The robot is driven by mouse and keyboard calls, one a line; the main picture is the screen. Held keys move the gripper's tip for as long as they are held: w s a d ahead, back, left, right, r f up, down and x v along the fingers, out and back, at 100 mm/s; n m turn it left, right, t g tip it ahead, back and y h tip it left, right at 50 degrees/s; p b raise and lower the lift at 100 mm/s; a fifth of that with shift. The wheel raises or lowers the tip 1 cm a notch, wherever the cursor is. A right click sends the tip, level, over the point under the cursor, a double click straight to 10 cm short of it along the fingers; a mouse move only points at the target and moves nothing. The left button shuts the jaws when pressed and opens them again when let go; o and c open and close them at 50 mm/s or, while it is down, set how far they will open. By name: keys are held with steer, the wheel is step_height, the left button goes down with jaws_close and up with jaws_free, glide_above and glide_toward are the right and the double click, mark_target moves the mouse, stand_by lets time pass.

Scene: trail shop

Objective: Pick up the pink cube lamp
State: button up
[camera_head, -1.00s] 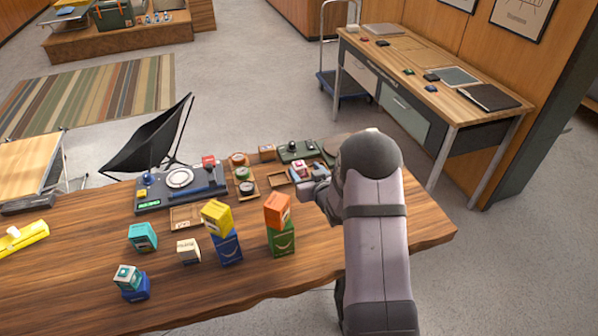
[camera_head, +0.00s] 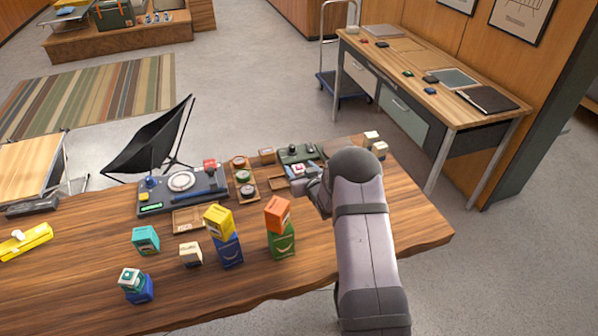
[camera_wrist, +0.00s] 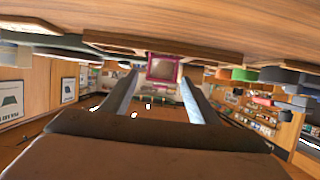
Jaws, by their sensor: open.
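The pink cube lamp (camera_wrist: 162,70) has a pink frame around a duller, darker face. In the wrist view, which looks upside down, it sits between or just beyond the tips of my gripper (camera_wrist: 160,82). The fingers are apart, and I cannot tell whether either touches it. In the head view the lamp is a small pink and white block (camera_head: 298,169) at the back of the wooden table (camera_head: 400,225). My gripper is just in front of it there, partly hidden by my own arm.
A yellow-on-blue stack (camera_head: 229,250) and an orange-on-green stack (camera_head: 281,243) stand left of my arm. A dark green device (camera_head: 298,152) lies behind the lamp, and a wooden tray (camera_head: 246,178) lies to its left. Cream boxes (camera_head: 380,149) stand at the back right.

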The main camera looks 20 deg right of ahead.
mark_target(299, 167)
steer(key=shift+w+f, duration=0.25)
steer(key=shift+w, duration=0.3)
steer(key=c, duration=1.2)
steer(key=shift+o, duration=0.2)
steer(key=shift+r, duration=0.2)
steer(key=shift+r+b, duration=1.05)
steer(key=shift+r, duration=3.7)
